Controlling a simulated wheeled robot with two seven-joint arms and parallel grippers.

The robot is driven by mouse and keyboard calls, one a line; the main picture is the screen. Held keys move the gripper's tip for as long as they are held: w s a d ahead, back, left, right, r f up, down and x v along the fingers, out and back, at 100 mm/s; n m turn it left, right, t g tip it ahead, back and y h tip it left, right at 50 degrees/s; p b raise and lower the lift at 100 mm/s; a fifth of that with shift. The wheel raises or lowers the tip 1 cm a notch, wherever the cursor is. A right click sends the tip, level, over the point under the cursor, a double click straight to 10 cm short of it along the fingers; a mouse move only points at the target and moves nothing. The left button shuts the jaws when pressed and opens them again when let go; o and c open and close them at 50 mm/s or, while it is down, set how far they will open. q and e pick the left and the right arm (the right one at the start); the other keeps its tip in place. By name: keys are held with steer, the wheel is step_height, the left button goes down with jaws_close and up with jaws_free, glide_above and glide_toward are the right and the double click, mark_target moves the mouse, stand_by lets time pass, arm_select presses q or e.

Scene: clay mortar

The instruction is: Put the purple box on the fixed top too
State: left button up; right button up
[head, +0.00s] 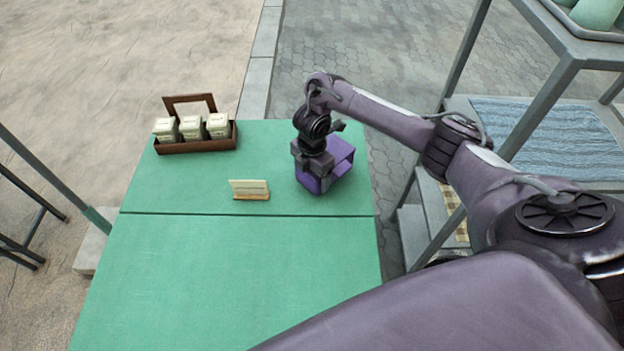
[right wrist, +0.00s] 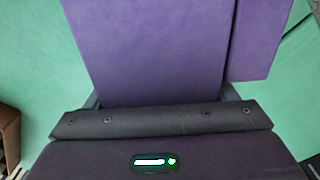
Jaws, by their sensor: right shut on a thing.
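The purple box (head: 343,158) is at the right side of the far part of the green table top (head: 275,140), beyond a dark seam that crosses the table. My right gripper (head: 314,165) comes down on the box's left side and is shut on it. The box also fills the upper middle of the right wrist view (right wrist: 150,50), with green surface on both sides of it. The fingertips are hidden, and I cannot tell whether the box's underside touches the table. My left gripper is not in view.
A brown caddy (head: 205,145) with three pale canisters stands at the far left of the table. A small cream card on a wooden stand (head: 250,190) is left of the box, near the seam. The near part of the table (head: 220,270) is bare. A grey shelf frame (head: 500,140) stands right.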

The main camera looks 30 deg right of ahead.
steer(key=shift+f, duration=0.7)
steer(key=shift+r, duration=0.1)
steer(key=o, duration=1.1)
steer(key=shift+f, duration=0.2)
steer(key=shift+o, duration=0.2)
step_height(320, 180, up, 12)
steer(key=p, duration=0.7)
steer(key=shift+r, duration=0.25)
steer(key=shift+s+f, duration=0.1)
steer(key=shift+f, duration=0.05)
